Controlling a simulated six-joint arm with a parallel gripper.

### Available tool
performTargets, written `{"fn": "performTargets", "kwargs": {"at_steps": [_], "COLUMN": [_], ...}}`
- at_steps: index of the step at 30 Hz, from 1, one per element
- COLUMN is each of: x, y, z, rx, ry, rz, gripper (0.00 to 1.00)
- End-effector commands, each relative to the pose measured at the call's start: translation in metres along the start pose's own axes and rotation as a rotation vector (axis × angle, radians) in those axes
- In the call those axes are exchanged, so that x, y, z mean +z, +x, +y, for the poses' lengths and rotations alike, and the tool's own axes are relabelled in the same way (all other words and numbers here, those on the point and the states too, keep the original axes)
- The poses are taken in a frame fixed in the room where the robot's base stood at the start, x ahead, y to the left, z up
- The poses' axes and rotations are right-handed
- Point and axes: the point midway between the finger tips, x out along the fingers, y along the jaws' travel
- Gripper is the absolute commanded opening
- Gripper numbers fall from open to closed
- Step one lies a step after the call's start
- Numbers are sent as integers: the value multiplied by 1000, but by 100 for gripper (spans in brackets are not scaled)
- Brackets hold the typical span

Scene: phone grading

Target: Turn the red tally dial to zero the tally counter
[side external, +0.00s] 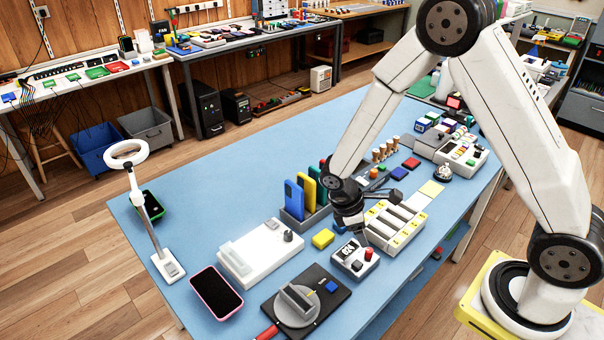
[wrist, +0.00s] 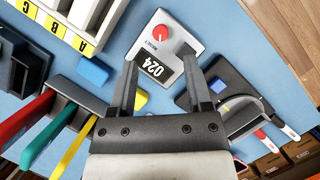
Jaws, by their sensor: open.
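The tally counter (side external: 355,258) is a white box on the blue table. The red dial also shows on the counter in the side view (side external: 369,254). My gripper (side external: 354,228) is above and beside the counter, pointing down. In the wrist view my gripper (wrist: 160,58) is open and empty, its fingers on either side of the display. The dial lies beyond the fingertips and appears untouched.
A rack with upright coloured phones stands nearby, including a yellow one (side external: 305,191). A yellow block (side external: 322,238) sits beside the counter. A labelled tray (side external: 395,227) is on the other side.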

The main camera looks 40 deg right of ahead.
Motion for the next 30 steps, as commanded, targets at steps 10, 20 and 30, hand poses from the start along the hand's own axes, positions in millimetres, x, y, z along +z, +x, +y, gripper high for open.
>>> {"fn": "performTargets", "kwargs": {"at_steps": [10, 20, 30], "x": [1, 0, 0], "y": [40, 63, 65], "z": [-1, 0, 0], "rx": [-4, -2, -1], "ry": [0, 1, 1], "rz": [-2, 1, 2], "gripper": [63, 63, 63]}}
